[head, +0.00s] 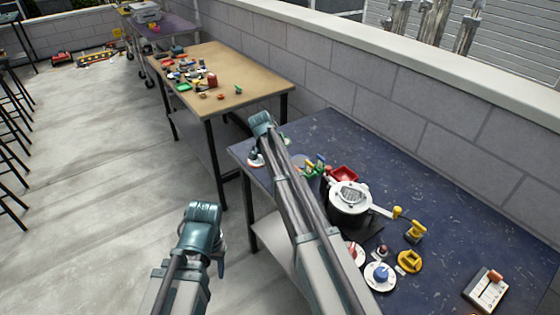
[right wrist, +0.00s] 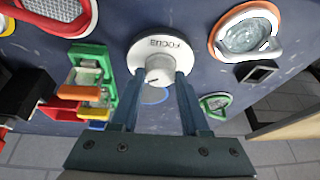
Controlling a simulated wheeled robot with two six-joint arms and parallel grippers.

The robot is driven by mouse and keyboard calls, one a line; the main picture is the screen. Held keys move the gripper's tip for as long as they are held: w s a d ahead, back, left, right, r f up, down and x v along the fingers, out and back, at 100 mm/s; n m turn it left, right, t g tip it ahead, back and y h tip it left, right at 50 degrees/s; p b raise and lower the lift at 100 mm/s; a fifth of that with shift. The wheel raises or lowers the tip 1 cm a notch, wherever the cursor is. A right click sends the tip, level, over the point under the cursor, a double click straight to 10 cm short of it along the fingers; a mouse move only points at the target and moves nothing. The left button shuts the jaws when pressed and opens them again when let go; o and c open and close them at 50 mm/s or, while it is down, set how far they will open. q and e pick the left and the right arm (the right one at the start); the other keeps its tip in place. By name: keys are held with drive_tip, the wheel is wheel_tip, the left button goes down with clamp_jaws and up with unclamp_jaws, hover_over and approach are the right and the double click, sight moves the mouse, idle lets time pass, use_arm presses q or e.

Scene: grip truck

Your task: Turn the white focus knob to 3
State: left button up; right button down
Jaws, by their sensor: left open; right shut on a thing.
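The white focus knob (right wrist: 158,66) stands on a round white plate (right wrist: 142,50) marked FOCUS, whose lettering appears upside down in the right wrist view. My right gripper (right wrist: 159,78) is shut on the knob, with one finger on each side of it. A small dark mark shows on the knob's side, but no number 3 can be read. In the head view, my right arm (head: 290,190) reaches over the blue table's left end and hides the knob. My left gripper (head: 218,256) hangs open and empty over the floor, left of the table.
Close to the knob are an orange-rimmed glass dial (right wrist: 245,35), a green-framed holder (right wrist: 92,70) and a green-rimmed piece (right wrist: 214,105). Farther right on the blue table (head: 450,235) are a black-and-white pot-like device (head: 350,205) and several small fixtures. A wall runs behind.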

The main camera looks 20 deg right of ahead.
idle(0.4)
drive_tip(key=shift+c, duration=1.9)
unclamp_jaws()
drive_tip(key=shift+r, duration=0.15)
drive_tip(key=p+v, duration=1.2)
drive_tip(key=v, duration=0.1)
drive_tip(key=shift+r+p, duration=0.25)
drive_tip(key=shift+p, duration=0.15)
drive_tip(key=shift+a, duration=0.15)
drive_tip(key=shift+s, duration=0.1)
